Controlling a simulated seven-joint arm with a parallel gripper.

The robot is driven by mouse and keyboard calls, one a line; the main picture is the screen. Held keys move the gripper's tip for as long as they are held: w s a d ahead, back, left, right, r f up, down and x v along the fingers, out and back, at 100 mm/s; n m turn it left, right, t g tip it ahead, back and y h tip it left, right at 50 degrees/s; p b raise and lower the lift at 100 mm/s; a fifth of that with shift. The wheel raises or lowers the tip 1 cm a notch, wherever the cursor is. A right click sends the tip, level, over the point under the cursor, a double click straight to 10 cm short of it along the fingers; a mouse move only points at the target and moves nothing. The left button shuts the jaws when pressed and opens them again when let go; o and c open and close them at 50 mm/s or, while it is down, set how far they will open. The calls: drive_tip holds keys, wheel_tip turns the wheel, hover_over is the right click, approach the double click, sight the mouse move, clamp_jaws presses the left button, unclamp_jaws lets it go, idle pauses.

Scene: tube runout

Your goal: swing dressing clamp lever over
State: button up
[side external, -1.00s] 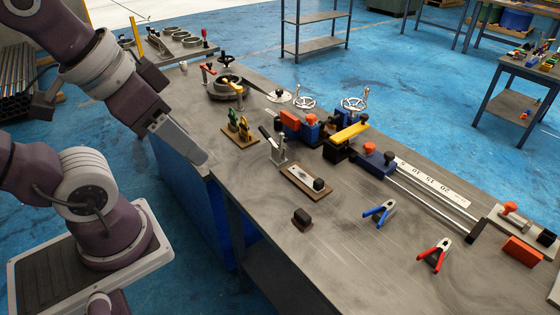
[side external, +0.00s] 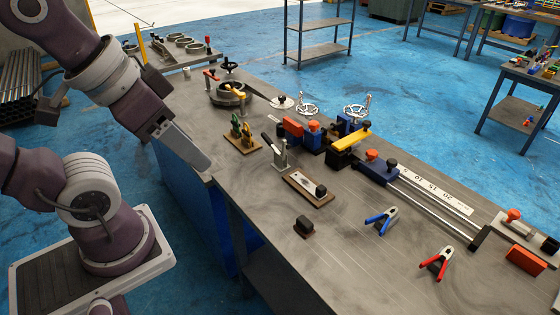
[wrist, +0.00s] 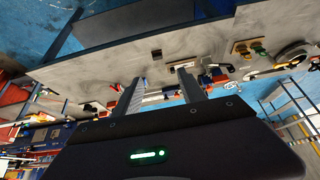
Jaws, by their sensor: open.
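A small clamp (side external: 281,156) with a lever (side external: 269,141) that has a black grip stands on the bench. Its lever leans up and to the left in the side view. I take this to be the dressing clamp, but no label is readable. Beside it lies a brown board (side external: 322,202) with a light strip and a black knob. My gripper (side external: 207,167) is above the bench's near edge, left of the clamp and apart from it. In the wrist view my gripper (wrist: 160,77) is open, with nothing between its fingers.
A small dark block (side external: 304,224) sits in front of the board. A board with green and yellow pieces (side external: 241,138) is behind the clamp. Blue pliers (side external: 381,217) and red pliers (side external: 437,262) lie to the right, near a rail with a scale (side external: 435,190). The near-left bench top is clear.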

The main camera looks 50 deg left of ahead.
drive_tip(key=shift+c, duration=1.3)
drive_tip(key=w+r+n, duration=0.1)
drive_tip(key=w, duration=0.1)
drive_tip(key=w+a+n, duration=0.1)
drive_tip(key=w, duration=0.1)
drive_tip(key=w+r+n, duration=0.1)
drive_tip(key=w, duration=0.1)
drive_tip(key=shift+w+a+r+g, duration=0.3)
drive_tip(key=shift+a+r+g, duration=0.05)
drive_tip(key=shift+g, duration=0.05)
drive_tip(key=shift+c, duration=0.3)
drive_tip(key=n+g+y, duration=0.3)
drive_tip(key=n+g, duration=0.2)
drive_tip(key=n, duration=1)
hover_over(265, 134)
drive_tip(key=d, duration=0.3)
wheel_tip(265, 134, down, 21)
drive_tip(key=x, duration=0.9)
drive_tip(key=shift+a, duration=0.2)
drive_tip(key=shift+r, duration=0.15)
